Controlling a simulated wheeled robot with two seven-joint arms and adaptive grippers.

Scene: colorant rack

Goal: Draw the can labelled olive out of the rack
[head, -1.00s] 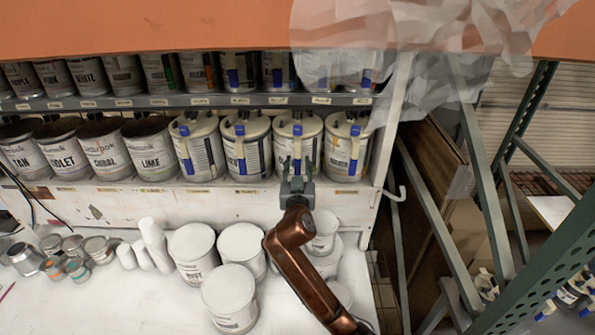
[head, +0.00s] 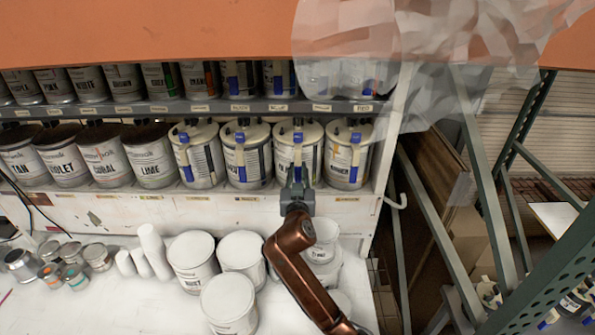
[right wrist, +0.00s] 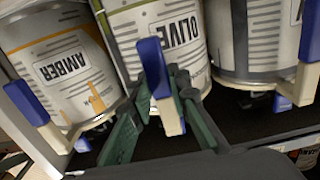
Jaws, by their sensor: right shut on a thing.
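The can labelled olive (head: 297,140) stands on the lower rack shelf, among similar cream cans. In the right wrist view its label OLIVE (right wrist: 181,33) shows upside down on the green-edged can. A blue and cream handle (right wrist: 163,88) stands out from its front. My right gripper (head: 297,176) is in front of the can at shelf height. In the right wrist view its dark green fingers (right wrist: 160,88) are shut on this handle, one on each side. The can is still in its row. My left gripper is not in view.
The amber can (head: 348,150) stands close on the right of the olive can, another cream can (head: 245,152) close on its left. The upper shelf (head: 180,108) runs just above. White pails (head: 228,300) stand on the bench below. A rack post (head: 393,130) and a hook bound the right.

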